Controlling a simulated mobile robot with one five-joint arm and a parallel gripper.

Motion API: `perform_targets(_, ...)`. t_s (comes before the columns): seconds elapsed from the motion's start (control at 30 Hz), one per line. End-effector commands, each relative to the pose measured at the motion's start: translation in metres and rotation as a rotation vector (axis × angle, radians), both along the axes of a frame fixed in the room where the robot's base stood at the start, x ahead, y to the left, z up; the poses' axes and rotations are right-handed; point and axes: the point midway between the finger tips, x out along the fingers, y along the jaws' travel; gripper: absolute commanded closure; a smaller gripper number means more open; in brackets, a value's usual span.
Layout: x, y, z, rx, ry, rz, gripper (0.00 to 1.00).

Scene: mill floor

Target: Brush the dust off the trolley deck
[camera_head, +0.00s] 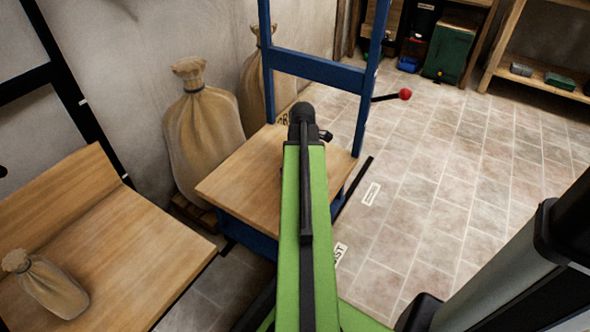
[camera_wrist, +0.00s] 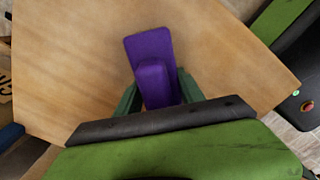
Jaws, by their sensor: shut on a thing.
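The trolley deck (camera_head: 240,180) is a bare wooden board on a blue frame with an upright blue handle (camera_head: 318,68). My green arm crosses in front of its right part. In the wrist view the deck (camera_wrist: 70,60) fills most of the picture under my gripper. My gripper (camera_wrist: 157,90) is shut on a purple block-like tool (camera_wrist: 148,48), seemingly the brush, and holds it over the deck. I cannot tell whether it touches the wood. Its bristles are hidden. I can make out no dust in either view. My gripper is hidden in the head view.
A wooden bench (camera_head: 110,255) with a small tied sack (camera_head: 47,285) stands at left. Large sacks (camera_head: 200,125) stand by the wall behind the trolley. A red-knobbed lever (camera_head: 405,94) sticks out right of the trolley handle.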

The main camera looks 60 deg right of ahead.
Motion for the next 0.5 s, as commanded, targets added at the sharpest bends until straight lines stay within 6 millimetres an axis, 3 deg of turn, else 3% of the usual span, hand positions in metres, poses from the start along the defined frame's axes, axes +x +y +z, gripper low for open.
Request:
perform_targets(0.37,-0.006,0.0,0.002,0.0,-0.001,0.001,0.87)
perform_targets(0.5,-0.006,0.0,0.015,0.0,-0.001,0.001,0.87)
